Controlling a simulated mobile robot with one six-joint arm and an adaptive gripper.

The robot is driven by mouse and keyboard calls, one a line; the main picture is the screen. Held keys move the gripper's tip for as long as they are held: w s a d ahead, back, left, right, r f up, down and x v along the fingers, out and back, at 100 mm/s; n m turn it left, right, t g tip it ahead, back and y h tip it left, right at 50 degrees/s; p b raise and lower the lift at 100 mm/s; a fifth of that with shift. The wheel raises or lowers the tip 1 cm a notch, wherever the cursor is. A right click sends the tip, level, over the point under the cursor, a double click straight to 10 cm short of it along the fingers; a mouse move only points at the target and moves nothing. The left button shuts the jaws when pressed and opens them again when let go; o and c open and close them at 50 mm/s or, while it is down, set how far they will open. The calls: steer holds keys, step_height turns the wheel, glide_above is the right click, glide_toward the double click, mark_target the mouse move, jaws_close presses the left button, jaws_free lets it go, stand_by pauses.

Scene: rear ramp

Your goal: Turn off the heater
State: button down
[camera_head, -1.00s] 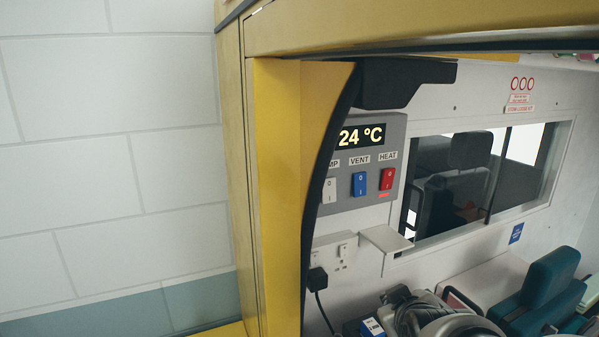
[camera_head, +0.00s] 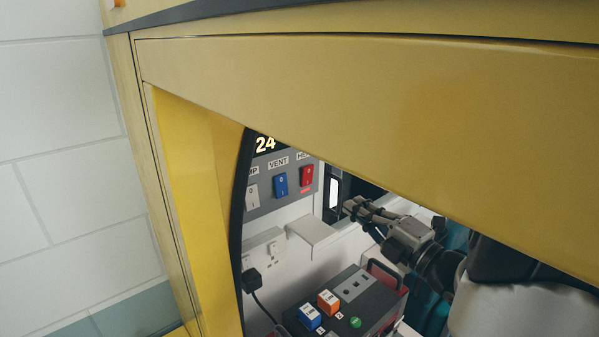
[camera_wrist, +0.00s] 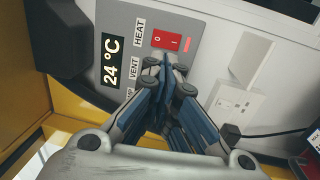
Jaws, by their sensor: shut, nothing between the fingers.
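The heater switch is a red rocker labelled HEAT (camera_head: 306,175) on a grey control panel (camera_head: 267,205). In the wrist view the red switch (camera_wrist: 167,41) shows marks O and I, with a reddish mark beside it. The panel display (camera_wrist: 112,60) reads 24 °C. My gripper (camera_head: 350,207) is shut and empty, to the right of and below the switch in the head view. In the wrist view its fingertips (camera_wrist: 166,66) point at the panel just short of the red switch. I cannot tell whether they touch it. The fingers hide part of the panel.
A blue VENT switch (camera_head: 280,184) and a white switch (camera_head: 252,197) sit left of the red one. A yellow door frame (camera_head: 400,110) crosses the view. A dark box (camera_head: 352,292) stands lower down.

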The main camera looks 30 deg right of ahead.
steer(key=shift+s+a+r+n+y, duration=0.1)
steer(key=shift+s+a+n+y, duration=0.15)
steer(key=shift+a+n+y, duration=0.1)
steer(key=shift+w, duration=0.1)
steer(key=p, duration=0.3)
glide_toward(305, 173)
steer(key=w, duration=0.4)
steer(key=w+a+r, duration=0.1)
steer(key=w, duration=0.1)
steer(key=shift+w, duration=0.35)
